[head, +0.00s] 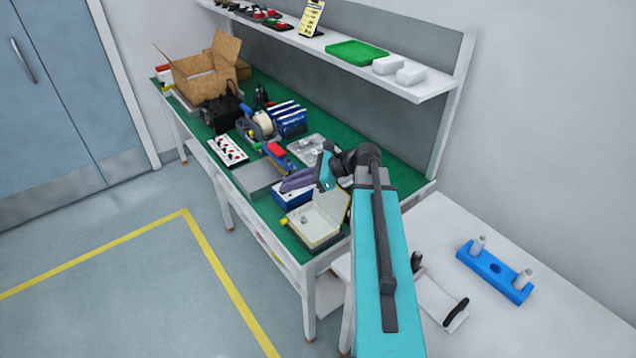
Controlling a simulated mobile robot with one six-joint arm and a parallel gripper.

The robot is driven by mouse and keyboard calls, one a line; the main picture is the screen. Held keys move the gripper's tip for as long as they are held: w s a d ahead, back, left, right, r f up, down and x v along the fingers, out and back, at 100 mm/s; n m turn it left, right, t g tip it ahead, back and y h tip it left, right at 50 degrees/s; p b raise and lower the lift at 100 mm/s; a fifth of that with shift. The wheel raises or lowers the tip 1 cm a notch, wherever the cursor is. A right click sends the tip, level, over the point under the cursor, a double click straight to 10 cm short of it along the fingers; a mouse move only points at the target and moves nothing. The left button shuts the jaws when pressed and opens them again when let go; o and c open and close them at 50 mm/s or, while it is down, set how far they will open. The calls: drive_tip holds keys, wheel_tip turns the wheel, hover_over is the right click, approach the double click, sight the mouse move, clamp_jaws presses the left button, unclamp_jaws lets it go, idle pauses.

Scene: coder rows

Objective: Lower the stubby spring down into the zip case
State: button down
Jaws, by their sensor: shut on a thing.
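The zip case (326,239) appears to be the open, pale, shallow case with a dark rim at the near end of the green bench, its lid raised on the right. A small grey thing (303,217) shows inside it, too small to identify. My gripper (284,186) is above the bench, just beyond the case and higher than it, pointing left in the picture. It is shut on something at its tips. I cannot make out the stubby spring clearly; what the jaws hold is too small or hidden by the fingers.
A blue-and-white box (292,196) stands close behind the case, under my gripper. A grey box (258,180), a clear tray (313,148) and tools crowd the bench beyond. A white table (560,300) at right carries a blue holder (494,272) with two pegs.

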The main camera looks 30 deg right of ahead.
drive_tip(key=w+a+b, duration=0.2)
drive_tip(key=a+b, duration=0.1)
drive_tip(key=a, duration=1.5)
drive_tip(key=shift+w+n+g, duration=0.15)
drive_tip(key=shift+n+g, duration=0.15)
drive_tip(key=shift+n, duration=0.1)
